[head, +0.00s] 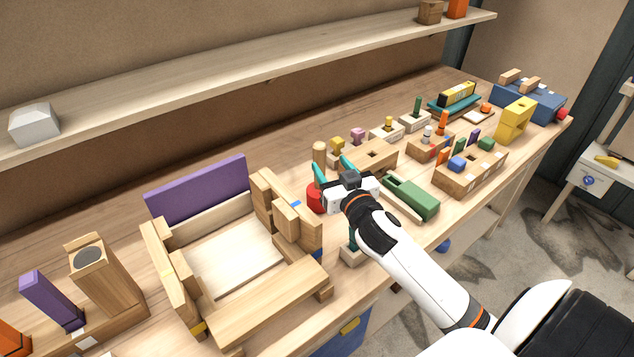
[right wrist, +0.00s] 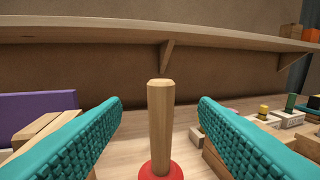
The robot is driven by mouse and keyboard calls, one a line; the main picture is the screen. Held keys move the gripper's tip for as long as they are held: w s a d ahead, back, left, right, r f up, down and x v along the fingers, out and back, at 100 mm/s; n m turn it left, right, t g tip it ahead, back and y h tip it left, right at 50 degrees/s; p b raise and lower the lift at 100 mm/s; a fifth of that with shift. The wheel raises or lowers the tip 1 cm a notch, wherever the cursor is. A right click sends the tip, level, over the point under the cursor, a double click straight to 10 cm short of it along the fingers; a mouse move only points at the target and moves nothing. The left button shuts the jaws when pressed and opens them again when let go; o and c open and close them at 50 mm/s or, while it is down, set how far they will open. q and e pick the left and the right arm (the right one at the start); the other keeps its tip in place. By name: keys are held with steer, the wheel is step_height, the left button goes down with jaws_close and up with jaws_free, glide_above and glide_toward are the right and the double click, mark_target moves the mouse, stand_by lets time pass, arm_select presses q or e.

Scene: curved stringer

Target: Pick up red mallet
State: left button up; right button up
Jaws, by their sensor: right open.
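The red mallet stands upright on the workbench, with its red head (head: 315,199) down and its wooden handle (head: 320,156) pointing up. In the right wrist view its handle (right wrist: 161,125) stands between the two teal fingers, with the red head (right wrist: 160,172) at the bottom edge. My right gripper (head: 333,170) is open, and its fingers point toward the mallet. In the right wrist view there is a gap between the handle and each finger of the gripper (right wrist: 161,102). My left gripper is not in view.
A wooden frame box (head: 225,262) with a purple back panel (head: 197,189) stands left of the mallet. A green block (head: 411,197) lies to the right, among wooden holders with coloured pegs. A shelf (head: 250,75) runs along the wall above the bench.

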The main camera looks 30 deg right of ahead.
mark_target(316, 144)
steer(key=w, duration=0.4)
steer(key=shift+d+p, duration=0.35)
steer(key=shift+d, duration=0.05)
steer(key=w, duration=0.1)
steer(key=w+p, duration=0.1)
steer(key=w, duration=0.1)
steer(key=w+d, duration=0.1)
steer(key=shift+w+r+p, duration=0.2)
steer(key=shift+r+p, duration=0.05)
steer(key=shift+p, duration=0.15)
steer(key=shift+w+f, duration=0.15)
steer(key=shift+w, duration=0.35)
steer(key=shift+s, duration=0.1)
steer(key=shift+c, duration=1.2)
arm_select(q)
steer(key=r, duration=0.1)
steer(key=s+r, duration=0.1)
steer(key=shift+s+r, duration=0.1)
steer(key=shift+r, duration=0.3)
arm_select(e)
jaws_close()
